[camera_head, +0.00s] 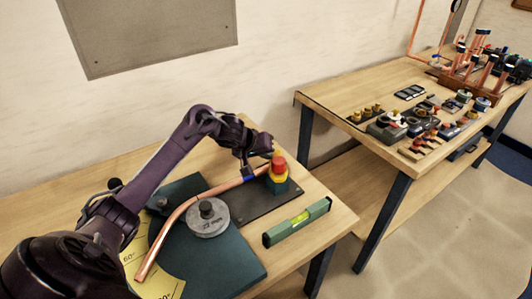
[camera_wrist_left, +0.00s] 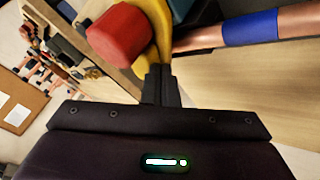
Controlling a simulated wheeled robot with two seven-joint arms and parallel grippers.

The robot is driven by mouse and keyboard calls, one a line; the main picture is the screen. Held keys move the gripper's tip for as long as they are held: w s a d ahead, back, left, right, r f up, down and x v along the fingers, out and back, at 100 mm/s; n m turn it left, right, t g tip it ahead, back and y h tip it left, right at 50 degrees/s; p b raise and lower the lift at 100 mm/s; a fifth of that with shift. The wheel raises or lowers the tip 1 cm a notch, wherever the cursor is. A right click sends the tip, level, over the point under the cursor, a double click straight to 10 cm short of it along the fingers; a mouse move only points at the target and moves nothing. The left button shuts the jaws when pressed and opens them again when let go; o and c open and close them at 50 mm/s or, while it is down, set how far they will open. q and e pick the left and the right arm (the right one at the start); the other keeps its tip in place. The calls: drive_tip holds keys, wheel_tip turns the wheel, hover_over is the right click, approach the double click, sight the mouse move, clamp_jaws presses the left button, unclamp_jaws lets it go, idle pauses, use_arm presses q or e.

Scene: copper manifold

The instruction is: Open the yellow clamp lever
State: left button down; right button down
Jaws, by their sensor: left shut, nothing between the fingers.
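The clamp (camera_head: 278,184) has a dark green base, a yellow lever (camera_head: 278,176) and a red knob (camera_head: 278,163). It stands at the far right end of the bent copper tube (camera_head: 225,187). My left gripper (camera_head: 264,157) is shut and empty, close beside the red knob. In the left wrist view the shut fingertips (camera_wrist_left: 159,68) are at the yellow lever (camera_wrist_left: 160,25), with the red knob (camera_wrist_left: 120,34) just to their left. I cannot tell whether they touch the lever. My right gripper is not in view.
The tube has a blue band (camera_wrist_left: 250,28) near the clamp and runs past a round grey disc (camera_head: 208,219) on a dark green plate (camera_head: 235,270). A green spirit level (camera_head: 297,222) lies at the right edge of the table. A second table (camera_head: 325,95) with fittings stands to the right.

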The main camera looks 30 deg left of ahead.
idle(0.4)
use_arm(q)
drive_tip(key=shift+w+m+h+p, duration=0.2)
drive_tip(key=shift+m+h+p, duration=0.1)
drive_tip(key=shift+m+p, duration=0.1)
